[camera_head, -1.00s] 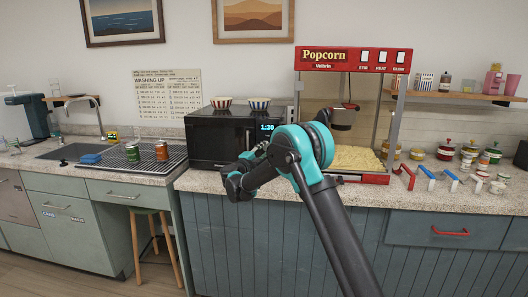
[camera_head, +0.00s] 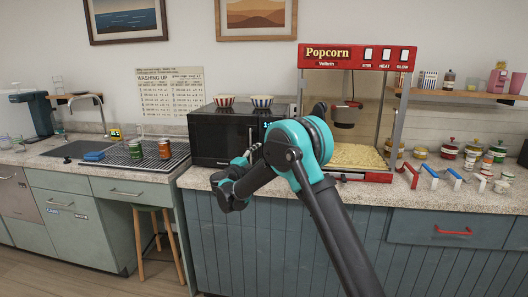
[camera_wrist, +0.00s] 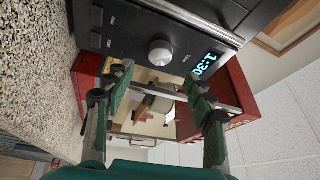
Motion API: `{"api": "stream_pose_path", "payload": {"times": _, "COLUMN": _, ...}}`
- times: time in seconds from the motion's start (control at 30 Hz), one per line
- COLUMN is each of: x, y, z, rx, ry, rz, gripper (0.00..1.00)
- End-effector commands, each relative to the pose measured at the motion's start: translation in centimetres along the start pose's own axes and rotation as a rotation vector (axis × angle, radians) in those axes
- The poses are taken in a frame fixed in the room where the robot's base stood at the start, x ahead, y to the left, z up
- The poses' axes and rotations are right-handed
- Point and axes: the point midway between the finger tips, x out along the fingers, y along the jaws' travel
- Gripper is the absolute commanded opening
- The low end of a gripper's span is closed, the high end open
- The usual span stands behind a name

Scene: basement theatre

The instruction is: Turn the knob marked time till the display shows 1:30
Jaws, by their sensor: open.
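The black microwave (camera_head: 215,140) stands on the counter left of the popcorn machine. In the wrist view its dark panel (camera_wrist: 125,35) carries a round silver knob (camera_wrist: 160,53). In the head view my arm covers most of the display and the knob. A small label lies between knob and display, too small to read surely. My gripper (camera_wrist: 158,80) is open and empty. Its two fingers are spread apart in front of the panel, clear of the knob.
The red popcorn machine (camera_head: 357,57) stands right of the microwave. Two striped bowls sit on top of the microwave. A drying rack with two cans (camera_head: 164,149) is to the left. Colored-handled tools and jars stand on the right of the counter (camera_head: 340,192).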

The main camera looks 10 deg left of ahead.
Motion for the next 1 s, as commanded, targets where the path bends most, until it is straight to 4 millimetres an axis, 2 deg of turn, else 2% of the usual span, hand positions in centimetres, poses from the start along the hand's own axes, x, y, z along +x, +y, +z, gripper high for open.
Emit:
{"api": "stream_pose_path", "payload": {"times": 0.1, "x": -2.2, "y": 0.0, "z": 0.1, "rx": 0.0, "ry": -0.002, "rz": 0.0, "gripper": 0.55}}
{"api": "stream_pose_path", "payload": {"times": 0.2, "x": -3.5, "y": 0.0, "z": 0.1, "rx": 0.0, "ry": -0.002, "rz": 0.0, "gripper": 0.55}}
{"api": "stream_pose_path", "payload": {"times": 0.47, "x": -4.7, "y": 0.0, "z": -0.1, "rx": 0.0, "ry": 0.0, "rz": 0.0, "gripper": 0.55}}
{"api": "stream_pose_path", "payload": {"times": 0.77, "x": -4.4, "y": -0.3, "z": -0.3, "rx": -0.003, "ry": -0.007, "rz": -0.009, "gripper": 0.55}}
{"api": "stream_pose_path", "payload": {"times": 0.87, "x": -3.1, "y": -1.9, "z": -1.2, "rx": -0.021, "ry": -0.049, "rz": -0.051, "gripper": 0.55}}
{"api": "stream_pose_path", "payload": {"times": 1.0, "x": -0.5, "y": -5.6, "z": -3.6, "rx": -0.094, "ry": -0.183, "rz": -0.164, "gripper": 0.55}}
